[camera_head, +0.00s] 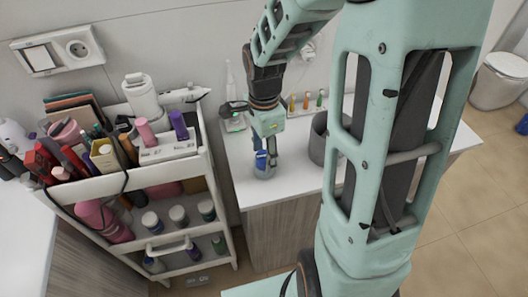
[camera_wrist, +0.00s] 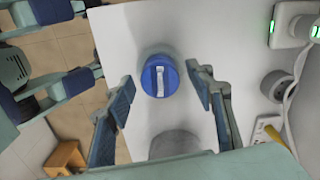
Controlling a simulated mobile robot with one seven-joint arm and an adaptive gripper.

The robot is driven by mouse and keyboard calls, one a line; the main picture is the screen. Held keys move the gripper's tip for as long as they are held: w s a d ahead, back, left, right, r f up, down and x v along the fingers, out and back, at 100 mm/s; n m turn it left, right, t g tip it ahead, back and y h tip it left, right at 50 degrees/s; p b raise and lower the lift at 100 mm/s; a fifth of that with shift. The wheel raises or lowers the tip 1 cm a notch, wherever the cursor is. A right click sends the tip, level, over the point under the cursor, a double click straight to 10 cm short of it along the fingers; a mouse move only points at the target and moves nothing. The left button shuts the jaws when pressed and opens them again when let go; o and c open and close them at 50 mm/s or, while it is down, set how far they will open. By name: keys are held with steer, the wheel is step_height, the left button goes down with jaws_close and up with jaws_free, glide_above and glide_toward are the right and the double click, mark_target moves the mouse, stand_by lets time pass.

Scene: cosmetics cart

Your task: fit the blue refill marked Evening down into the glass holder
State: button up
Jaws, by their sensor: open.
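The blue refill (camera_wrist: 160,76) shows from above in the wrist view as a round blue top with a pale strip across it; any Evening mark is unreadable. In the head view the blue refill (camera_head: 261,158) stands at the counter's near left, with a pale, glassy-looking form, apparently the glass holder (camera_head: 264,173), around its lower part. I cannot tell how deep it sits. My gripper (camera_head: 267,152) is above it, pointing down. In the wrist view my gripper (camera_wrist: 160,92) is open, its fingers apart on either side of the refill, with gaps visible.
The white counter (camera_head: 293,163) has a grey cup (camera_head: 320,138) to the right and several small coloured bottles (camera_head: 306,101) behind. The crowded white cart (camera_head: 168,152) stands left of the counter.

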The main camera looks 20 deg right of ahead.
mark_target(264, 156)
step_height(264, 156, up, 12)
steer(key=shift+r, duration=0.2)
stand_by(0.4)
